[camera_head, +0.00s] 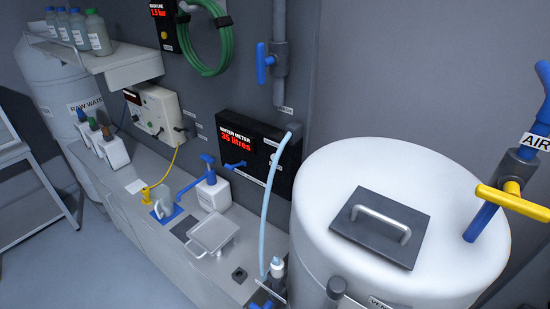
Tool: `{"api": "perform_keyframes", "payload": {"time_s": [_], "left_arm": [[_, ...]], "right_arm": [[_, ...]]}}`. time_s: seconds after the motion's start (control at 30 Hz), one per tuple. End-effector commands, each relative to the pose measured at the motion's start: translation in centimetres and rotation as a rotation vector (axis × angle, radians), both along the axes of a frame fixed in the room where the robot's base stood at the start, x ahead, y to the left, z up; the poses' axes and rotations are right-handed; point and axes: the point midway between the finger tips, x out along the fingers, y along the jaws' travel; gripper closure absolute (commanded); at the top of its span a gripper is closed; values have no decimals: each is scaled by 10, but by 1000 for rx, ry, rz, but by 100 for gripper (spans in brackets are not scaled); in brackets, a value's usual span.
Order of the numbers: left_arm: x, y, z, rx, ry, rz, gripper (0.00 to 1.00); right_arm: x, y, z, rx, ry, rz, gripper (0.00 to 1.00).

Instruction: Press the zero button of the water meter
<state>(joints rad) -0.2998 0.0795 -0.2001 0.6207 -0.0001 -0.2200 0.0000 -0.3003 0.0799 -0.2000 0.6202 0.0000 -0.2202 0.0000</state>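The water meter (229,126) is a black box on the grey back wall, left of the large white tank. Its red display (236,139) reads "WATER METER 35 litres". A small blue handle (235,165) sits at its lower front, and a pale blue hose (267,205) hangs down across its right part. Small labels show on its face, but they are too small to read. I cannot clearly make out which part is the zero button; the hose may cover some of the right side. Neither of my grippers is in view.
The white tank (345,165) with a grey handled lid (380,226) fills the right. Yellow and blue valve handles (513,202) rise beside it. A bench (140,220) below the meter carries a white pump bottle (213,193), a steel pan (213,233) and white boxes. Floor is clear at lower left.

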Motion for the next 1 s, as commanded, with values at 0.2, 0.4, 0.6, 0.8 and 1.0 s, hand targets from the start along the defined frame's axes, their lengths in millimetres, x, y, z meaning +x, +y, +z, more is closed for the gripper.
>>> {"api": "perform_keyframes", "payload": {"time_s": [0.2, 0.4, 0.6, 0.8, 1.0], "left_arm": [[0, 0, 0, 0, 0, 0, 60], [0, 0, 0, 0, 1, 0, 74], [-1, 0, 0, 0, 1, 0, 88], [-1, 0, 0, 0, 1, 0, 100], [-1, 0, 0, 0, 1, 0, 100]], "right_arm": [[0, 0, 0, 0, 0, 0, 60], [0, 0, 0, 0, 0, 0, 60], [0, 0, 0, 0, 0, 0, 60], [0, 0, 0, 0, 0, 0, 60], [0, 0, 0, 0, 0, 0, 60]]}}
